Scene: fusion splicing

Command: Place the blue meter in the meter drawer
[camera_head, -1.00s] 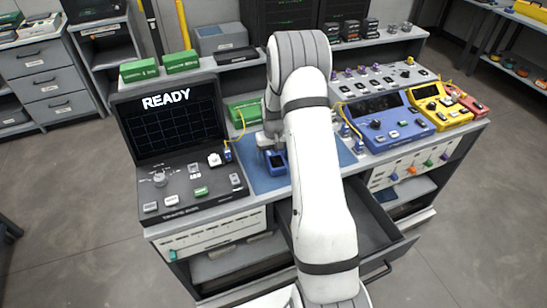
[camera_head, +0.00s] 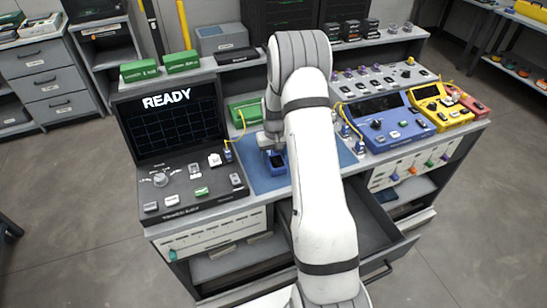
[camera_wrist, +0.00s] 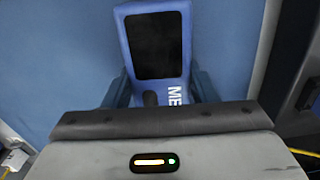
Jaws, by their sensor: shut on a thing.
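The blue meter (camera_wrist: 155,45) has a dark screen and white lettering, partly cut off. In the wrist view it sits between the fingers of my gripper (camera_wrist: 160,92), which is shut on it. In the head view the meter (camera_head: 277,161) is at my gripper (camera_head: 272,150), over the blue mat (camera_head: 262,182); I cannot tell whether it touches the mat. An open grey drawer (camera_head: 372,222) extends from the bench front, right of my arm and lower than the meter. My arm hides part of this drawer.
A black tester (camera_head: 190,185) with a READY screen stands left of the mat. A large blue device (camera_head: 390,125), a yellow device (camera_head: 440,105) and a red one (camera_head: 470,100) stand to the right. A yellow cable (camera_head: 240,125) hangs near my gripper.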

